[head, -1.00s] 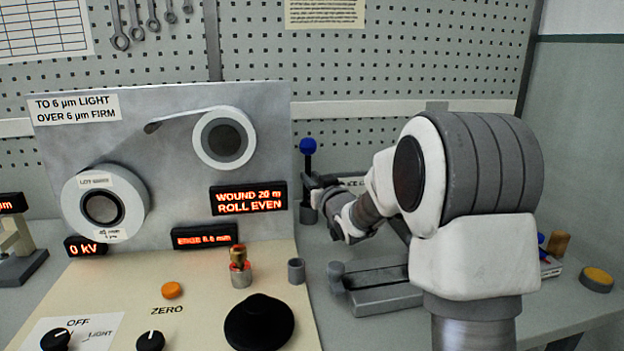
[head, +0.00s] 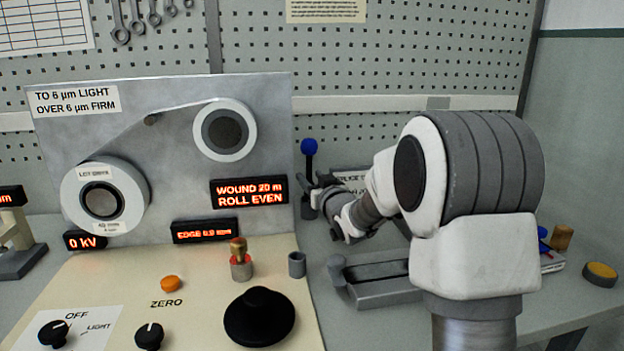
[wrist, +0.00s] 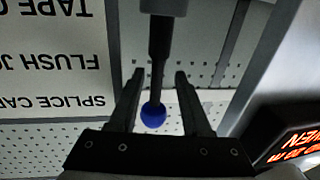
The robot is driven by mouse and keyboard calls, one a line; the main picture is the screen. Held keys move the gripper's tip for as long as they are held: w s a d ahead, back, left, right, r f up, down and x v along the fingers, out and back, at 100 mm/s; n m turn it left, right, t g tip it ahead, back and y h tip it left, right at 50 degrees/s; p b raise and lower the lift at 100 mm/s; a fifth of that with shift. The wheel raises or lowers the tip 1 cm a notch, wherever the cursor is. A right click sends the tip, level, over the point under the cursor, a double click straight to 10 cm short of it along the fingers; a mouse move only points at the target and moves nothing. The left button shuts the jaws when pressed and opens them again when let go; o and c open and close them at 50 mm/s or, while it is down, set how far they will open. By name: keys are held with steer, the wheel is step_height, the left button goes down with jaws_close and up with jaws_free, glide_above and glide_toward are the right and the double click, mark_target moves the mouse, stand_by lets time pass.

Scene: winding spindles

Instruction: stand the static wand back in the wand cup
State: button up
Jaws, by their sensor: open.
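The static wand (head: 309,160) has a blue ball top and a dark stem. It stands upright in a dark grey cup (head: 308,208) behind the bench's right part, by the pegboard. In the wrist view the wand (wrist: 158,60) shows upside down, its ball between the fingers and the grey cup at the top edge. My gripper (head: 322,188) is at the wand; in the wrist view its fingers (wrist: 159,76) are open, one on each side of the stem, with gaps showing. The wand's lower end is hidden in the cup.
The winder panel (head: 265,110) with lit displays stands just left of the wand. A small empty-looking grey cup (head: 297,264) sits on the cream deck's right edge. A splice block (head: 375,275) lies in front of my arm. A splice card (wrist: 50,60) stands beside the wand.

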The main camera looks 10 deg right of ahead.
steer(key=shift+d+r, duration=0.1)
steer(key=shift+d, duration=0.15)
